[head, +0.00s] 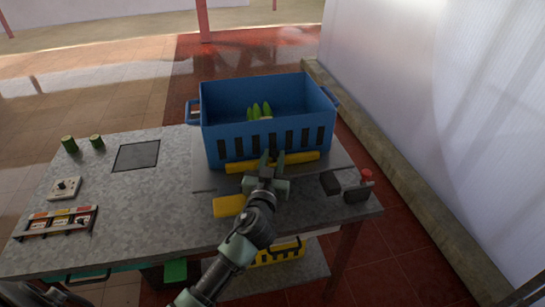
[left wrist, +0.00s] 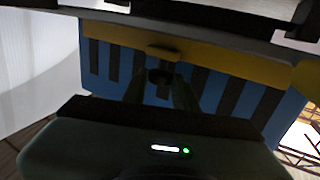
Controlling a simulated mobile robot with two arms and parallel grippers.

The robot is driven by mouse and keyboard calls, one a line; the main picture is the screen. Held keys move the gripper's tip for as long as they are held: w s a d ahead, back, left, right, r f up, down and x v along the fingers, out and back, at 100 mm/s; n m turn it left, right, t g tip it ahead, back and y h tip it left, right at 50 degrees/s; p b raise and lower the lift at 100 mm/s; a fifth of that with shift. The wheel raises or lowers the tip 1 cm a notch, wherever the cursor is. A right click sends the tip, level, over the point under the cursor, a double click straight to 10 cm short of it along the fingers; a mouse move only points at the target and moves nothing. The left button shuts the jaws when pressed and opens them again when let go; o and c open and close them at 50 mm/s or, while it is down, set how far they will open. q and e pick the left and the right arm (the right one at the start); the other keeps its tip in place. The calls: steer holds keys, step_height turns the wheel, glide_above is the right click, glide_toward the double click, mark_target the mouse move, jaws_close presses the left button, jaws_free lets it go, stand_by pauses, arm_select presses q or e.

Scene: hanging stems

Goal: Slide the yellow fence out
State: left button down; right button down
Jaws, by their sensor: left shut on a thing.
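The yellow fence (head: 300,158) is a long bar lying along the front foot of the blue crate (head: 225,133), on the table. My left gripper (head: 272,158) is at the middle of the fence and shut on it. In the left wrist view the fence (left wrist: 225,60) runs across the slotted blue wall (left wrist: 210,88), and the dark fingers (left wrist: 162,88) meet a small yellow tab (left wrist: 163,52) at its middle. The fingers hide part of the fence. My right gripper is not in view.
Green stems (head: 260,111) show inside the crate. A yellow block (head: 228,206) lies left of my wrist. A dark block (head: 330,182) and a red-knobbed box (head: 358,190) stand at the right. A rack (head: 57,222) stands at the left; the table's left middle is mostly clear.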

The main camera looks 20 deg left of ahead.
arm_select(q)
steer(key=s+d, duration=0.1)
steer(key=s+d+b, duration=0.1)
steer(key=s, duration=0.1)
steer(key=shift+s+d+f, duration=0.1)
steer(key=shift+s+d, duration=0.2)
steer(key=shift+d, duration=0.05)
steer(key=c, duration=1.1)
jaws_free()
steer(key=shift+s, duration=0.2)
steer(key=b+v, duration=0.2)
steer(key=v, duration=0.5)
steer(key=shift+s+d, duration=0.15)
steer(key=shift+s, duration=0.25)
